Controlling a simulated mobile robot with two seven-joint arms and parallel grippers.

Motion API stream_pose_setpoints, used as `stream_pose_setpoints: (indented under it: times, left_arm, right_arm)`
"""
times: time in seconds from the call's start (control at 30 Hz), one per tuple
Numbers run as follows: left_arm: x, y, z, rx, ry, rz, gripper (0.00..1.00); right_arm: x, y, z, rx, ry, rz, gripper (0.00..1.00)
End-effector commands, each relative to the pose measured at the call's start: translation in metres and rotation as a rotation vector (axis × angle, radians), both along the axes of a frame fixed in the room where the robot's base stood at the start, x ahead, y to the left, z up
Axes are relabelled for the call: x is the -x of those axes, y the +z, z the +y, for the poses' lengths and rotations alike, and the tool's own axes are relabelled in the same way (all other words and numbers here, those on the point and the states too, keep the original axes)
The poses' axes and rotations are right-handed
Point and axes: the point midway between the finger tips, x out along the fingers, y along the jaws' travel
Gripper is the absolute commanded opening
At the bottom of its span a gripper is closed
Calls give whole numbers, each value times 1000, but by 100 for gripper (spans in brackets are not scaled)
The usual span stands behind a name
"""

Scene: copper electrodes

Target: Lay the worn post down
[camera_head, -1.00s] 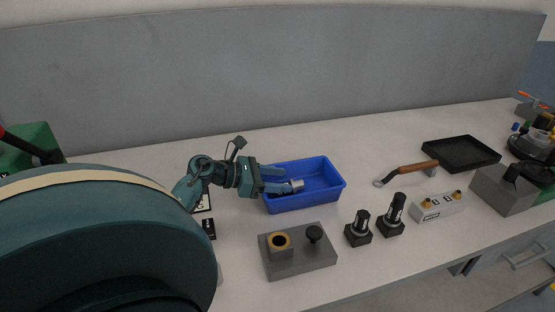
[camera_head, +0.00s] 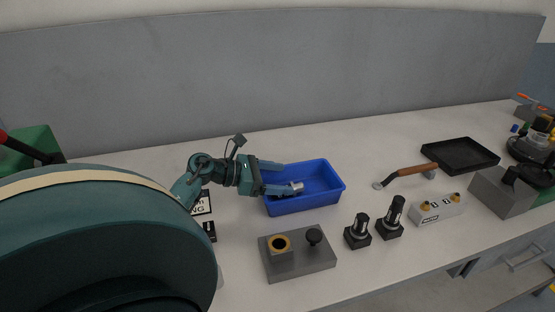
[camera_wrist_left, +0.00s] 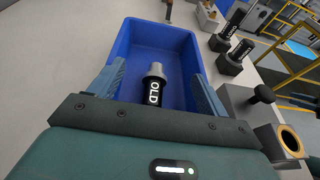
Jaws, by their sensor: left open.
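The worn post (camera_wrist_left: 154,92), a dark cylinder marked OLD with a grey metal end, lies in the blue tray (camera_wrist_left: 172,36) in the left wrist view. In the head view its silver end (camera_head: 297,187) shows inside the blue tray (camera_head: 322,201); the rest is partly hidden by my gripper. My left gripper (camera_head: 285,178) is open at the tray's left side. In the wrist view its fingers (camera_wrist_left: 158,88) stand apart on both sides of the post, with visible gaps. My right gripper is not in view.
A grey block (camera_head: 305,262) with a brass-ringed hole and black knob stands in front of the tray. Two black posts (camera_head: 360,228) (camera_head: 394,212) stand to its right. A wood-handled tool (camera_head: 413,170), a white block (camera_head: 437,209) and a black tray (camera_head: 461,154) lie farther right.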

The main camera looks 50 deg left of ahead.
Motion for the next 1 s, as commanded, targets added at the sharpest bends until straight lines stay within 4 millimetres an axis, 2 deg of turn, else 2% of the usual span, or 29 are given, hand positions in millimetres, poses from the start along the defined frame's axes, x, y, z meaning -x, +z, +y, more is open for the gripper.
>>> stream_pose_setpoints:
  times: [0.03,0.5,1.0]
  left_arm:
    - [0,9,0,-2,-1,0,77]
    - [0,54,0,-1,-1,0,77]
    - [0,55,0,0,-1,0,77]
  right_arm:
    - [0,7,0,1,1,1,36]
    - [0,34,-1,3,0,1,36]
    - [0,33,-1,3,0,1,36]
